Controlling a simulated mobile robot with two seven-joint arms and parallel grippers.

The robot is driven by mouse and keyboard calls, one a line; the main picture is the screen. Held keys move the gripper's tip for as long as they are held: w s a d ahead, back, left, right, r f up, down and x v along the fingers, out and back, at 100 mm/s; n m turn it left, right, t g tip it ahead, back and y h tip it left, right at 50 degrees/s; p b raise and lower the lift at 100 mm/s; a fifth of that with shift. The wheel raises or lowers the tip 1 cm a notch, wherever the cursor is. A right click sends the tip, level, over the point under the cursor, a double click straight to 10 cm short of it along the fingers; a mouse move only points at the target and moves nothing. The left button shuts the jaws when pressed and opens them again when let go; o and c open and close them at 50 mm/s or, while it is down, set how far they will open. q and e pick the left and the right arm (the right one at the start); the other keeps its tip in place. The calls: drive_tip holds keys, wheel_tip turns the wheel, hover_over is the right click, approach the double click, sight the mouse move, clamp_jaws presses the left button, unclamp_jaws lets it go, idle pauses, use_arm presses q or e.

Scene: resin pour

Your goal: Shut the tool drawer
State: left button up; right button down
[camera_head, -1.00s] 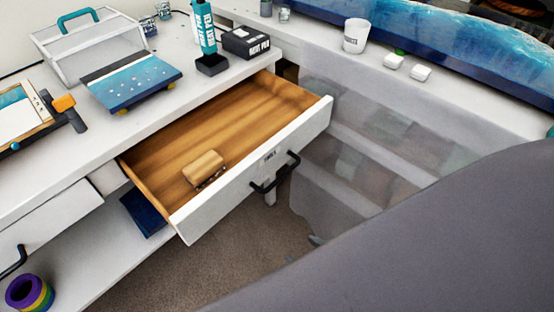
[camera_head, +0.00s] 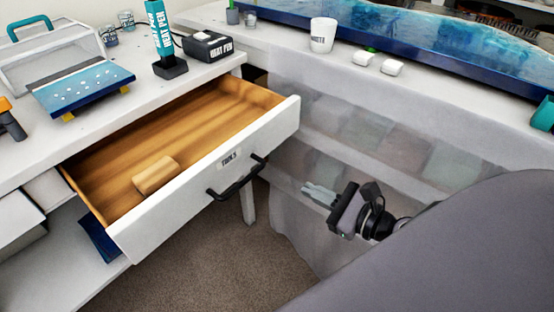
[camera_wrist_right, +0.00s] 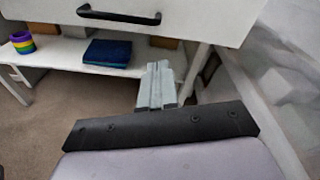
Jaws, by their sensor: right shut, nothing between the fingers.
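The tool drawer (camera_head: 215,180) is pulled well out from under the white bench. Its white front carries a "TOOLS" label and a black bar handle (camera_head: 238,180). A small wooden block (camera_head: 155,175) lies inside near the front left. My right gripper (camera_head: 306,189) is shut and empty, to the right of the handle and apart from it. In the right wrist view the shut fingers (camera_wrist_right: 158,70) point toward the space below the drawer front (camera_wrist_right: 200,20), and the handle (camera_wrist_right: 118,16) shows above and left of them. My left gripper is not in view.
The bench top (camera_head: 190,85) holds a heat pen (camera_head: 160,35), its box (camera_head: 207,45) and a blue board (camera_head: 82,87). A translucent sheet (camera_head: 380,135) hangs at the right. A lower shelf (camera_wrist_right: 60,55) holds a folded blue cloth (camera_wrist_right: 107,52). Open carpet lies below the drawer.

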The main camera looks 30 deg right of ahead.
drive_tip(key=d+r+m+t, duration=0.1)
drive_tip(key=d+r+m, duration=0.1)
drive_tip(key=m, duration=0.1)
drive_tip(key=p, duration=0.1)
approach(259, 146)
drive_tip(key=shift+m+y, duration=0.3)
drive_tip(key=shift+m, duration=0.1)
drive_tip(key=x, duration=0.5)
drive_tip(key=shift+w+d+f, duration=0.1)
drive_tip(key=shift+w, duration=0.05)
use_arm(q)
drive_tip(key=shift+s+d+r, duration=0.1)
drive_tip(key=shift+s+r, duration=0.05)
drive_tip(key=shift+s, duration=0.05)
use_arm(e)
drive_tip(key=shift+x, duration=0.8)
